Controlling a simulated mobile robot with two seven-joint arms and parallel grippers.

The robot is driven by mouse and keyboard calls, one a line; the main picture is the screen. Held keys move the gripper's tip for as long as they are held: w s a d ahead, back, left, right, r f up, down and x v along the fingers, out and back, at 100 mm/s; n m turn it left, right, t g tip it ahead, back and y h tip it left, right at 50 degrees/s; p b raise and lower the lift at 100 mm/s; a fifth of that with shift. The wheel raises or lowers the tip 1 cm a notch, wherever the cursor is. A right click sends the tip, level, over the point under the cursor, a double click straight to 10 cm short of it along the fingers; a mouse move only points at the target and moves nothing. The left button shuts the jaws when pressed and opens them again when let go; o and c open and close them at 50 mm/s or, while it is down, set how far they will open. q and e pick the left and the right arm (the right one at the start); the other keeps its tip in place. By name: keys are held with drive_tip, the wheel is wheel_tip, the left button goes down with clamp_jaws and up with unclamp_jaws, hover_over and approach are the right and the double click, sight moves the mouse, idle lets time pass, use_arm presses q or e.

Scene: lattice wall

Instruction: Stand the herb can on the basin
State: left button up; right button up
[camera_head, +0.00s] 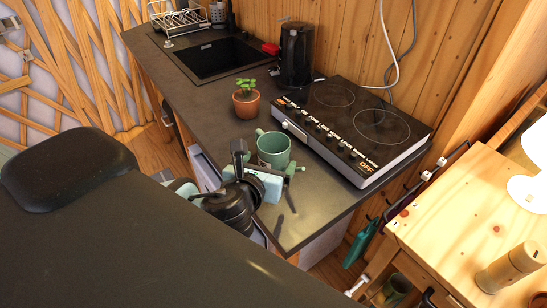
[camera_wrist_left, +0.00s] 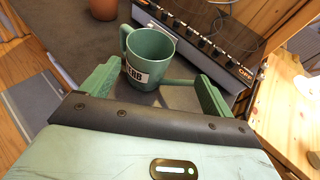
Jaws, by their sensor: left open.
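The herb can (camera_head: 273,148) is a green mug-like can with a handle, standing upright on the dark counter in front of the hob. In the left wrist view the can (camera_wrist_left: 150,52) shows a white label, of which "ERB" is readable. My left gripper (camera_head: 267,167) is open at the near side of the can. In the wrist view its green fingers (camera_wrist_left: 158,88) lie on either side of the can's lower part, with nothing gripped. The basin (camera_head: 218,58) is a dark rectangular sink set in the far part of the counter. My right gripper is not in view.
A potted plant (camera_head: 246,98) stands on the counter between can and basin. The hob (camera_head: 355,125) lies right of the can, and a black kettle (camera_head: 296,55) stands behind. A dish rack (camera_head: 180,22) is beyond the basin. The counter left of the plant is clear.

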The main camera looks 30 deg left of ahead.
sight(270, 156)
use_arm(q)
drive_tip(key=shift+g+y, duration=0.3)
drive_tip(key=x, duration=0.4)
drive_tip(key=f+x, duration=0.1)
drive_tip(key=x, duration=0.1)
drive_tip(key=shift+s+a, duration=0.2)
drive_tip(key=shift+a, duration=0.25)
drive_tip(key=shift+f+x, duration=0.15)
drive_tip(key=shift+x, duration=1.2)
drive_tip(key=shift+f+x, duration=0.1)
drive_tip(key=shift+x, duration=1.25)
drive_tip(key=shift+s, duration=0.15)
drive_tip(key=c, duration=0.7)
drive_tip(key=shift+a, duration=0.1)
drive_tip(key=c, duration=0.3)
drive_tip(key=shift+r, duration=0.1)
drive_tip(key=shift+r, duration=0.1)
